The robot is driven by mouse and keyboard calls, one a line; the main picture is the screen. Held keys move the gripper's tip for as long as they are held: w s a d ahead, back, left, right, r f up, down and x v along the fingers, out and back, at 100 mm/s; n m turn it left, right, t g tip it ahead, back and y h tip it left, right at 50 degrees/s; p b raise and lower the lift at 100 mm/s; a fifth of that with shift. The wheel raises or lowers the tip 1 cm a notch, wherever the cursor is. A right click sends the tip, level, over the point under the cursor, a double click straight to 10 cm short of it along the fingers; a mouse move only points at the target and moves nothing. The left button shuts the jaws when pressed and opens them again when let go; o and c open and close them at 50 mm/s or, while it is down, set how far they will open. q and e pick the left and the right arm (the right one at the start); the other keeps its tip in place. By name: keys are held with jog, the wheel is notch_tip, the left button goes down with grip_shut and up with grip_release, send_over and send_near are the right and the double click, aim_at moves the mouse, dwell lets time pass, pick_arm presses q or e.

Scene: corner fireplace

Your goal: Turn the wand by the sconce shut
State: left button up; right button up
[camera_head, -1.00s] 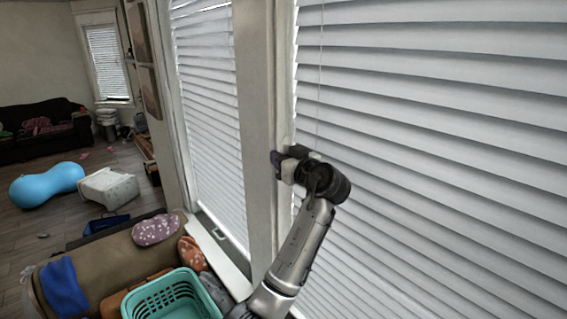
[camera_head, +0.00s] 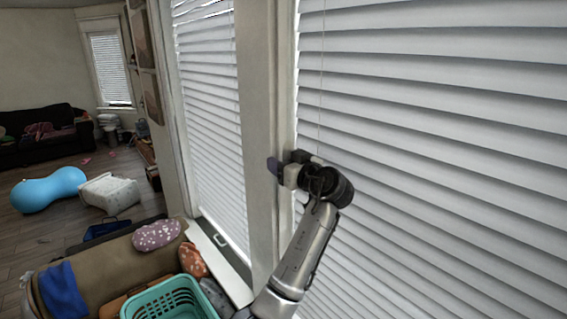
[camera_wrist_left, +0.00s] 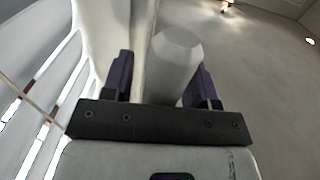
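My left gripper (camera_head: 276,167) is at the post beside the right window, its dark finger at the post's face. In the left wrist view, a pale six-sided piece (camera_wrist_left: 176,60), apparently the wand, stands between the two dark fingers of this gripper (camera_wrist_left: 163,80). It lies close to the right finger. A pale strip shows between it and the left finger, so whether the fingers clamp it is unclear. The right window's blind (camera_head: 440,130) has broad white slats with narrow dark lines between them. No sconce can be made out clearly. My right gripper is out of view.
A thin cord (camera_head: 321,80) hangs in front of the right blind. A second blind (camera_head: 210,110) covers the left window. Below are a teal basket (camera_head: 170,300), a brown bench (camera_head: 105,268) and patterned cushions (camera_head: 157,235). A blue peanut ball (camera_head: 48,190) lies farther back.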

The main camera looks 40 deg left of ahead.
pick_arm(q)
jog(key=shift+d+f, duration=0.1)
jog(key=shift+d, duration=0.45)
jog(key=b+v, duration=0.3)
jog(key=v, duration=0.9)
jog(key=shift+d, duration=0.35)
jog(key=shift+s, duration=0.15)
